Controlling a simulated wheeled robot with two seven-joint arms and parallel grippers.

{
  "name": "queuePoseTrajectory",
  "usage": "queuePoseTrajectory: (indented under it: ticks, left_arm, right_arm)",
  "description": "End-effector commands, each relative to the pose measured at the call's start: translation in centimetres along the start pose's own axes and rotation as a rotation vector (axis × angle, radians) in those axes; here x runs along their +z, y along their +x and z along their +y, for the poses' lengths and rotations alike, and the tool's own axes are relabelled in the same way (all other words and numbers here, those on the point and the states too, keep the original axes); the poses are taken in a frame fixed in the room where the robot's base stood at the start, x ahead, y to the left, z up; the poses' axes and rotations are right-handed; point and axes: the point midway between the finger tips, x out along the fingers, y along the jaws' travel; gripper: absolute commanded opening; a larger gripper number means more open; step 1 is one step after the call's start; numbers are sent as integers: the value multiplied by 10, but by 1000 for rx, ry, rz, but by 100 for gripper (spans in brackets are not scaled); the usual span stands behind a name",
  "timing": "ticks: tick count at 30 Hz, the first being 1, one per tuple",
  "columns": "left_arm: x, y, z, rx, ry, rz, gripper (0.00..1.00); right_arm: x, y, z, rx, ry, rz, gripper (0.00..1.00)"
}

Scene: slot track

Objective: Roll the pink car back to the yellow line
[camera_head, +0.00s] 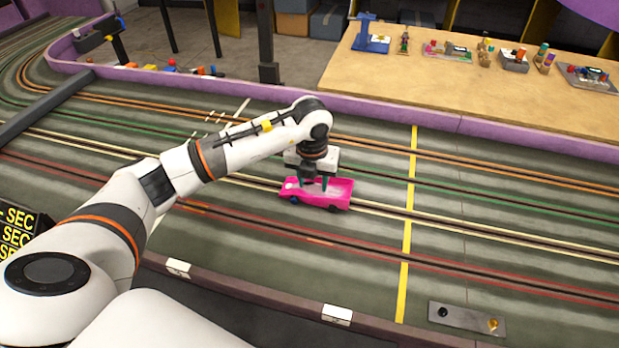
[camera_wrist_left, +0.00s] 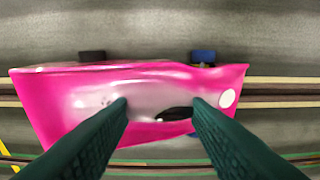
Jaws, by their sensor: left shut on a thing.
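The pink car (camera_head: 338,193) stands on the slot track, over the cream-edged lane, to the left of the yellow line (camera_head: 407,225) with a gap between them. My left gripper (camera_head: 311,184) is over the car's left part in the head view and is shut on it from above. In the left wrist view the two dark green fingers reach down to the car's grey-pink top, and the pink body (camera_wrist_left: 55,100) fills the middle. A dark wheel and a blue wheel show at its upper edge. My right gripper is not in view.
A purple wall (camera_head: 500,131) edges the track's far side, with a wooden table (camera_head: 440,90) of small toys behind it. A metal plate with two knobs (camera_head: 466,318) lies at the front right. The lane between car and yellow line is clear.

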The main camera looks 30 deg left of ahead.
Motion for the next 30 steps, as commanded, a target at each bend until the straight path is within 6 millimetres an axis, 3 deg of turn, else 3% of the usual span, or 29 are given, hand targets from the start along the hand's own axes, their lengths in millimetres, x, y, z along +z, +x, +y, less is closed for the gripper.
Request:
queuePoseTrajectory:
  ticks: [8,30]
  left_arm:
    - [0,0,2,1,0,1,16]
    - [-1,-1,40,1,-1,2,16]
  right_arm:
    - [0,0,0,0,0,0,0]
    - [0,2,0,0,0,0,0]
